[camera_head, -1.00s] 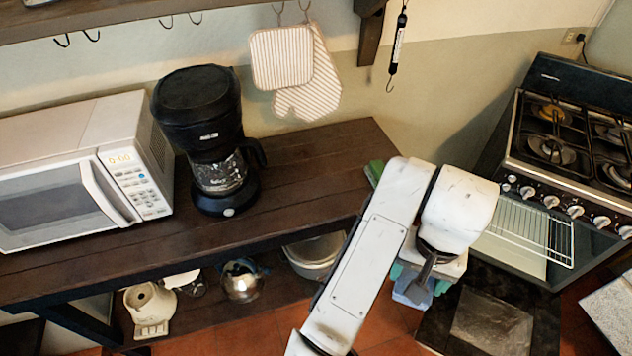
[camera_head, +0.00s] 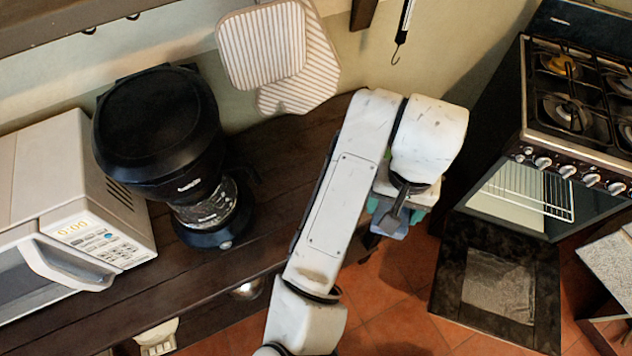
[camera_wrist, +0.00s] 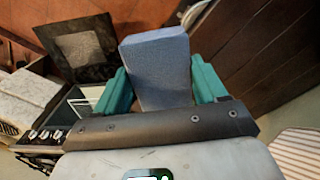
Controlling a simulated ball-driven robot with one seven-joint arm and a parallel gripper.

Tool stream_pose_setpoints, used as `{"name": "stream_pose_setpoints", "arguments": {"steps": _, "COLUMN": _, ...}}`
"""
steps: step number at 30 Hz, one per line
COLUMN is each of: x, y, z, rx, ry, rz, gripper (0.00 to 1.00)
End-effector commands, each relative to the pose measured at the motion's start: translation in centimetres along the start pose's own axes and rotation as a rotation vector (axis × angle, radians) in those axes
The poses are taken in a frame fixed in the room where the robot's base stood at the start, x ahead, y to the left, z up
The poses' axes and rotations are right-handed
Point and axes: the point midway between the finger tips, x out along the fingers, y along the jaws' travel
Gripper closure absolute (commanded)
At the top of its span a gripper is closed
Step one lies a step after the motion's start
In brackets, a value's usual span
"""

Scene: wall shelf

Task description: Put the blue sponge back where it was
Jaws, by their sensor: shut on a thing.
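The blue sponge (camera_wrist: 158,68) is a blue-grey block between the two teal fingers of my gripper (camera_wrist: 160,92) in the wrist view. The fingers press on its two sides and it sticks out past their tips. In the head view my gripper (camera_head: 396,215) hangs near the right end of the dark wooden shelf (camera_head: 270,165). There the sponge shows only as a small blue patch under my wrist, mostly hidden by my arm. My arm also covers part of the shelf's right end.
A black coffee maker (camera_head: 160,130) and a white microwave (camera_head: 75,190) stand on the shelf at left. Striped pot holders (camera_head: 262,48) hang on the wall. A stove (camera_head: 575,130) stands at right, with its oven door (camera_head: 497,275) lowered. Bare shelf lies between coffee maker and arm.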

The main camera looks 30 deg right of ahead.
Motion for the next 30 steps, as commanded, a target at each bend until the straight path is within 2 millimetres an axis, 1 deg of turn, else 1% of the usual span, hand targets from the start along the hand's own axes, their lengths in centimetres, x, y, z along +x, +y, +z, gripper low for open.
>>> {"name": "stream_pose_setpoints", "arguments": {"steps": 2, "x": 0.2, "y": -0.3, "z": -0.1, "rx": -0.003, "ry": 0.0, "rz": 0.001, "gripper": 0.57}}
{"name": "stream_pose_setpoints", "arguments": {"steps": 5, "x": 0.8, "y": -1.6, "z": -0.5, "rx": -0.007, "ry": 0.0, "rz": 0.003, "gripper": 0.57}}
{"name": "stream_pose_setpoints", "arguments": {"steps": 15, "x": 4.1, "y": -8.7, "z": -2.6, "rx": -0.005, "ry": -0.001, "rz": 0.005, "gripper": 0.57}}
{"name": "stream_pose_setpoints", "arguments": {"steps": 19, "x": 6.4, "y": -10.4, "z": -3.1, "rx": -0.003, "ry": -0.001, "rz": 0.006, "gripper": 0.57}}
{"name": "stream_pose_setpoints", "arguments": {"steps": 20, "x": 6.4, "y": -10.9, "z": -3.1, "rx": -0.003, "ry": -0.003, "rz": 0.004, "gripper": 0.57}}
{"name": "stream_pose_setpoints", "arguments": {"steps": 21, "x": 6.9, "y": -11.4, "z": -3.3, "rx": -0.002, "ry": -0.004, "rz": 0.003, "gripper": 0.57}}
{"name": "stream_pose_setpoints", "arguments": {"steps": 25, "x": 8.3, "y": -12.6, "z": -3.6, "rx": -0.001, "ry": -0.003, "rz": 0.001, "gripper": 0.57}}
{"name": "stream_pose_setpoints", "arguments": {"steps": 30, "x": 9.2, "y": -13.3, "z": -3.8, "rx": -0.001, "ry": -0.002, "rz": 0.001, "gripper": 0.57}}
